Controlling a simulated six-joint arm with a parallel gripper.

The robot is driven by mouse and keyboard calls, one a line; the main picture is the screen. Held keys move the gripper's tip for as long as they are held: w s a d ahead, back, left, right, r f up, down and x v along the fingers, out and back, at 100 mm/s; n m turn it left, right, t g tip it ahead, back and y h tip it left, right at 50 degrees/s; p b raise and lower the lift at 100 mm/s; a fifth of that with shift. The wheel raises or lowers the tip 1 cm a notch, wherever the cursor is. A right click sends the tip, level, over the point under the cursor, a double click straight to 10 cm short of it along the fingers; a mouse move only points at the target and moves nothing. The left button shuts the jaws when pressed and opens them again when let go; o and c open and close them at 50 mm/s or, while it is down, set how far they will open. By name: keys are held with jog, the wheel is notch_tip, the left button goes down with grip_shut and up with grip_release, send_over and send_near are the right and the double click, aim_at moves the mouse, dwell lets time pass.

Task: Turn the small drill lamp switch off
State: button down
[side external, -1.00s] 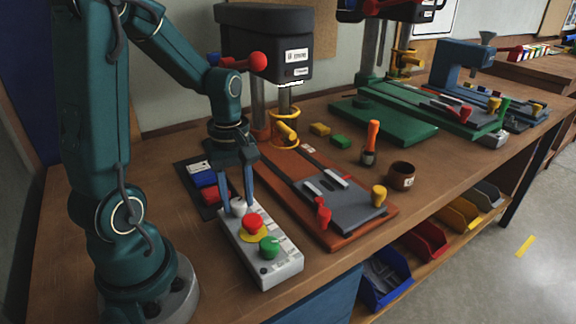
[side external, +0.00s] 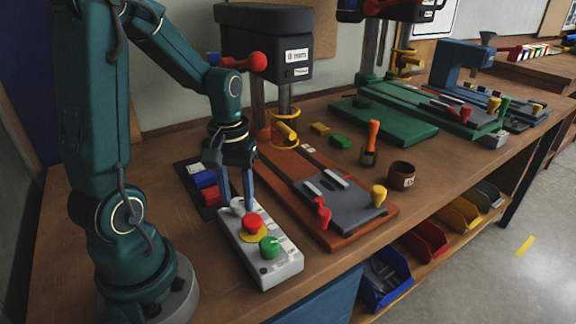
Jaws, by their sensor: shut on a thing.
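The small drill (side external: 263,45) has a dark head and an orange-red base (side external: 345,238), and stands behind the control box. The grey control box (side external: 270,262) lies in front, with a pale grey knob (side external: 237,206) at its far end, a red button (side external: 251,223) on a yellow ring and a green knob (side external: 269,247). My gripper (side external: 237,203) points down at the far end of the box, shut on the pale grey knob, its fingers partly hiding it. No bright strip shows under the drill head.
A tray with blue and red blocks (side external: 205,180) lies just left of the box. A grey vise plate (side external: 345,207), an orange-handled tool (side external: 371,142) and a brown cup (side external: 401,175) lie to the right. A larger green drill base (side external: 385,122) stands farther back.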

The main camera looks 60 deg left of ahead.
aim_at(238, 202)
jog(key=shift+m, duration=2.1)
jog(key=shift+c, duration=2.2)
grip_release()
jog(key=shift+r, duration=2.6)
